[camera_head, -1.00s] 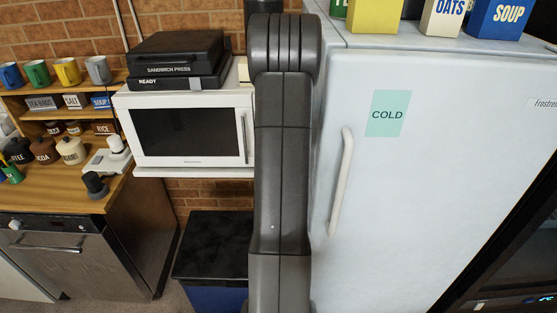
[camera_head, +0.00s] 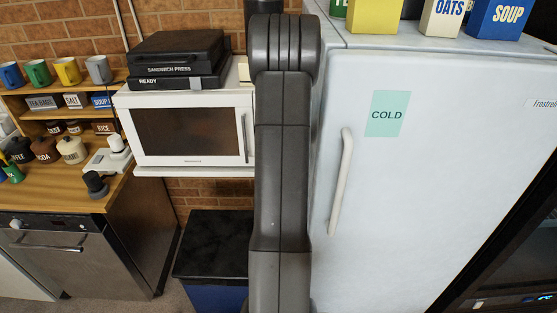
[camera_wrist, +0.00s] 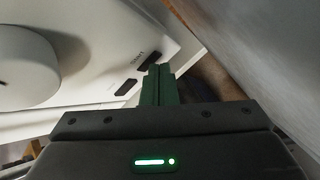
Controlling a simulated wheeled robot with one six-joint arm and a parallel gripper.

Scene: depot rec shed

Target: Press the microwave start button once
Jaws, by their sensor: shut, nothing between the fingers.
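The white microwave (camera_head: 185,135) sits on a shelf left of the fridge; its window has a brownish glow. My arm hides its right side and control panel in the head view. In the wrist view, the white panel (camera_wrist: 90,75) shows a large round dial (camera_wrist: 25,68) and two dark buttons, one nearer the dial (camera_wrist: 127,87) and one closer to my fingertips (camera_wrist: 149,61).
A black sandwich press (camera_head: 178,60) rests on top of the microwave. The white fridge (camera_head: 420,190) stands close on the right of my arm. A black-topped bin (camera_head: 212,245) is below the microwave. A wooden counter with canisters and mugs (camera_head: 60,185) is at left.

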